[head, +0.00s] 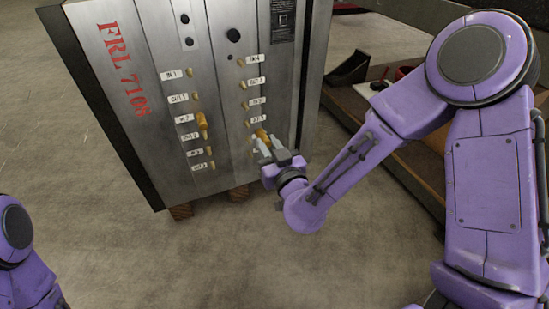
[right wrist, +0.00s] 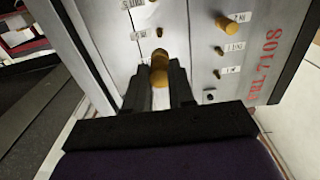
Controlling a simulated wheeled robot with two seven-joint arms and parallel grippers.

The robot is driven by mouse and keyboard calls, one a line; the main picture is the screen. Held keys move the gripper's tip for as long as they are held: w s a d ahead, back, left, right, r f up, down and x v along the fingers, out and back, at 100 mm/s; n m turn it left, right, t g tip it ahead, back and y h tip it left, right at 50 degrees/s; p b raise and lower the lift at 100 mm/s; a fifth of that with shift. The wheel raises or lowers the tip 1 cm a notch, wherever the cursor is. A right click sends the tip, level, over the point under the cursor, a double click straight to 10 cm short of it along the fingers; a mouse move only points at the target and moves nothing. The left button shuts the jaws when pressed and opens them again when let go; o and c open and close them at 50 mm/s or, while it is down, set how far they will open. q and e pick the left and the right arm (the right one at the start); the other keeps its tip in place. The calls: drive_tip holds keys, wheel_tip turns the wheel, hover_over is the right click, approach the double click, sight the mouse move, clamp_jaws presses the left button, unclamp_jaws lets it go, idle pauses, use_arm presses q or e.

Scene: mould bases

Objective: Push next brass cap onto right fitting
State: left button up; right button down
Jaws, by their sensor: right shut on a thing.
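The mould base (head: 120,95) stands upright with a metal face marked FRL 7108. Two columns of small brass fittings with white labels run down it. A larger brass cap (head: 202,120) sits on a fitting in the left column; it also shows in the right wrist view (right wrist: 226,24). My right gripper (head: 271,146) is shut on another brass cap (right wrist: 160,66), low in the right column and close against the face. Its fingers hide the fitting there, so I cannot tell how far the cap is seated. My left gripper is out of view.
A brown shelf or bench (head: 405,165) with a dark holder (head: 347,68) and a white tray stands to the right, behind my right arm. Wooden blocks (head: 181,211) support the mould base. The floor in front is clear.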

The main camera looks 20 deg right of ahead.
drive_tip(key=shift+w+r, duration=0.15)
drive_tip(key=shift+w, duration=0.5)
use_arm(q)
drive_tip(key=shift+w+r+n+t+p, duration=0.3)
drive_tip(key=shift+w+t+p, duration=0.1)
drive_tip(key=shift+p, duration=0.15)
use_arm(e)
drive_tip(key=w, duration=0.8)
drive_tip(key=shift+a, duration=0.15)
use_arm(q)
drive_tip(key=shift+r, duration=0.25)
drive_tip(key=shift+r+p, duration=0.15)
drive_tip(key=shift+p, duration=0.2)
use_arm(e)
drive_tip(key=shift+w, duration=0.15)
drive_tip(key=shift+w, duration=0.2)
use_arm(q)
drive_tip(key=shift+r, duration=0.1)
use_arm(e)
drive_tip(key=shift+w, duration=0.45)
